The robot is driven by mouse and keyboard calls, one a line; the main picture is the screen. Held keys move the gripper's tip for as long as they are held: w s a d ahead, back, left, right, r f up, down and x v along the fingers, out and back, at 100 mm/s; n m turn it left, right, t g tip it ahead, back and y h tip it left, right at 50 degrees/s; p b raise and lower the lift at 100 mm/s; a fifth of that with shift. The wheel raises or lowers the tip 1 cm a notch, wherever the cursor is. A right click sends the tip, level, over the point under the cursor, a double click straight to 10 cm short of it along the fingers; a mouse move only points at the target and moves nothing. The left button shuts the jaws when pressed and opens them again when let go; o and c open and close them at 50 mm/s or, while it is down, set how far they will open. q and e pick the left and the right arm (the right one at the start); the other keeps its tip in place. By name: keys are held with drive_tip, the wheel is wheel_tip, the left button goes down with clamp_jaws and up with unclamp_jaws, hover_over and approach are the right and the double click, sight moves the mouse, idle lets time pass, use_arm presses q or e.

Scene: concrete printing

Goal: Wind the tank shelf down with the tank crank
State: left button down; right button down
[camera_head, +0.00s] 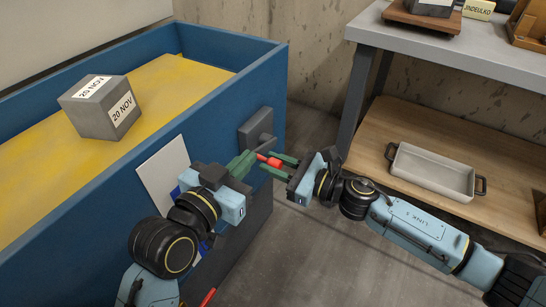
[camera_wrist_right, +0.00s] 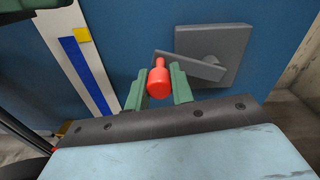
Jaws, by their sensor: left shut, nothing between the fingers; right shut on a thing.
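The tank is a blue open box (camera_head: 262,88) at the left, with a yellow, worn shelf surface (camera_head: 185,88) inside it. A grey cube (camera_head: 98,108) labelled "20 NOV" rests on that surface. The tank crank has a grey mounting plate (camera_head: 257,128) on the tank's wall, a grey arm (camera_wrist_right: 190,66) and a red handle (camera_wrist_right: 159,82). My right gripper (camera_head: 274,164) is shut on the red handle, its green fingers on either side of it. My left gripper (camera_head: 242,164) is shut and empty, close beside the crank on its left.
A white panel (camera_head: 160,172) on the tank wall carries a blue bar (camera_wrist_right: 76,62) and a yellow marker (camera_wrist_right: 82,35) in the wrist view. At the right, a grey table (camera_head: 470,50) stands over a wooden lower shelf (camera_head: 400,117) with a handled tray (camera_head: 434,172).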

use_arm(q)
drive_tip(key=d, duration=0.1)
use_arm(e)
drive_tip(key=shift+s+f, duration=0.1)
use_arm(q)
drive_tip(key=g, duration=0.1)
hover_over(273, 159)
drive_tip(key=d, duration=0.1)
wheel_tip(273, 159, down, 2)
drive_tip(key=shift+f+m, duration=0.2)
drive_tip(key=shift+m, duration=0.1)
drive_tip(key=f, duration=0.2)
drive_tip(key=s+a+f, duration=0.1)
drive_tip(key=shift+s+a+f, duration=0.1)
drive_tip(key=shift+s+f, duration=0.1)
drive_tip(key=shift+f, duration=0.15)
